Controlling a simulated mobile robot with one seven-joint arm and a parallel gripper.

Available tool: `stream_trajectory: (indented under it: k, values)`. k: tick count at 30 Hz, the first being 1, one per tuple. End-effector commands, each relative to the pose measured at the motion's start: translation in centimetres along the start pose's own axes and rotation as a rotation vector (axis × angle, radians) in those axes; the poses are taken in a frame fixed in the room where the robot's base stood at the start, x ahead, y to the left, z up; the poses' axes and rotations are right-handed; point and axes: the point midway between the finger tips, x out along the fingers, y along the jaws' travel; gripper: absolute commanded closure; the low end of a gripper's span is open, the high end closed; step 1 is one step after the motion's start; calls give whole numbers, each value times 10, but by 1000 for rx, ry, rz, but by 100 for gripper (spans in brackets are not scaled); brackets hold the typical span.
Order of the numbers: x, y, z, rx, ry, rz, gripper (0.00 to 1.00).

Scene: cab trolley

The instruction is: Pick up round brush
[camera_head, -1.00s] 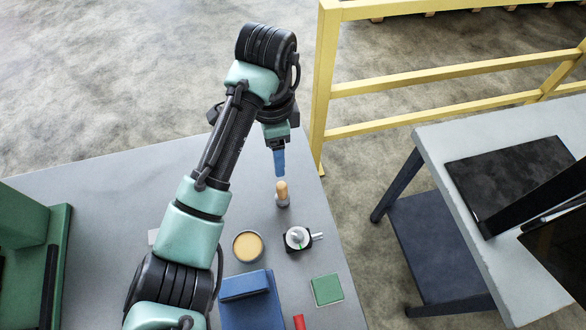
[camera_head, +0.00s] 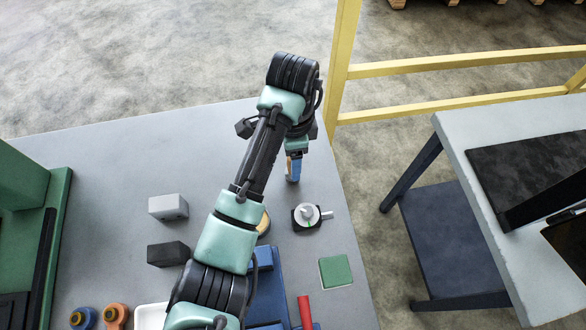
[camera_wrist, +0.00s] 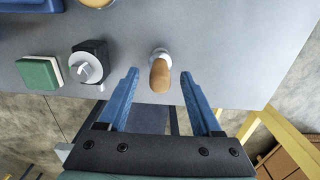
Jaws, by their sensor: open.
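The round brush (camera_wrist: 160,74) has a tan wooden handle and a grey round base, and it stands upright on the grey table (camera_head: 110,165). My gripper (camera_wrist: 158,80) is open, with one blue finger on each side of the handle in the wrist view. Gaps show between the handle and both fingers. In the head view my gripper (camera_head: 293,172) is low over the brush near the table's right edge. Its fingers hide most of the brush there, with a bit of tan showing.
A black and silver knobbed device (camera_head: 308,216) stands close to the brush. A green block (camera_head: 335,271), a round tan-topped tin (camera_head: 264,224) and a blue item (camera_head: 263,258) lie nearer. A yellow railing (camera_head: 450,66) runs beyond the table. A second table (camera_head: 462,150) stands at right.

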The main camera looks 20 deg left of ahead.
Motion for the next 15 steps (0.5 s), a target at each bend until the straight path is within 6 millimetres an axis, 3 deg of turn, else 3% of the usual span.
stream_trajectory:
  k: [10,15]
  values:
    - [10,0,0,1,0,-1,36]
    - [10,0,0,1,0,-1,66]
